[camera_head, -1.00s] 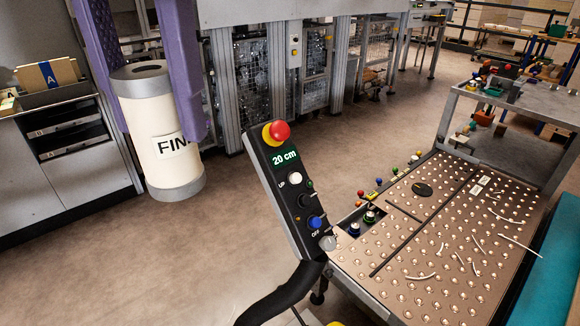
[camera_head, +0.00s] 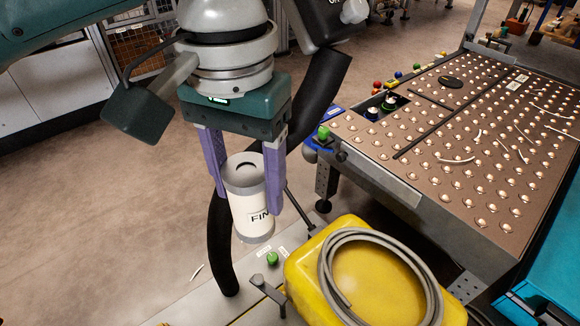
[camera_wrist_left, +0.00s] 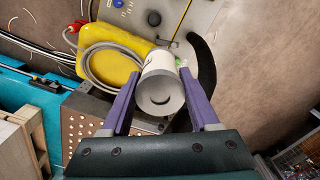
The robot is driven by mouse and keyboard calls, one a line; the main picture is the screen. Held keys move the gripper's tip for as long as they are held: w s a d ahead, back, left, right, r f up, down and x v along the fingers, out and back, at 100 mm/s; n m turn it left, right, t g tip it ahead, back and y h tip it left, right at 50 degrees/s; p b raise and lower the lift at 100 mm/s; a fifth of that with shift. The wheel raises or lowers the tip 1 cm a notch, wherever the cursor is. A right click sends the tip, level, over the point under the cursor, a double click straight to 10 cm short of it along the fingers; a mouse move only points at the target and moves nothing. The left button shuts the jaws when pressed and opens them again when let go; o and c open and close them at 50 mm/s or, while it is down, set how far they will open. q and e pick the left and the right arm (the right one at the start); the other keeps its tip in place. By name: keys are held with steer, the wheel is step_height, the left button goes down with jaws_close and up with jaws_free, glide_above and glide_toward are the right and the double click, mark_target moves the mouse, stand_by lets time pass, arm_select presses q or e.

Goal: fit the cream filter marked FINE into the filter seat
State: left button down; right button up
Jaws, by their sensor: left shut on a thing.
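The cream filter (camera_head: 241,207) is a cylinder with grey end caps and a dark hole in its top. Its label reads "FIN", the rest turned out of sight. My left gripper (camera_head: 249,197), with purple fingers, is shut on it from both sides and holds it upright above the floor and a pale panel edge. In the left wrist view the filter (camera_wrist_left: 160,80) sits between the fingers, its grey end cap facing the camera. I cannot make out the filter seat in either view. My right gripper is not in view.
A yellow case (camera_head: 304,268) with a coiled grey hose (camera_head: 345,238) lies right of the filter. A ball-studded table (camera_head: 440,200) stands behind it. A green knob (camera_head: 273,258) sits on the pale panel (camera_head: 225,300) below. Floor at left is clear.

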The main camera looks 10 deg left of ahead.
arm_select(q)
steer(key=s+f+b, duration=0.1)
steer(key=f+b, duration=0.9)
steer(key=f, duration=0.5)
steer(key=s+d+f+b, duration=0.1)
steer(key=s+f+b, duration=0.1)
steer(key=f+b, duration=0.8)
steer(key=s+f+b, duration=0.1)
steer(key=f+b, duration=0.9)
steer(key=f, duration=1)
steer(key=shift+s+d+b, duration=0.15)
steer(key=shift+b, duration=0.15)
steer(key=shift+r, duration=0.1)
steer(key=shift+c, duration=0.7)
jaws_free()
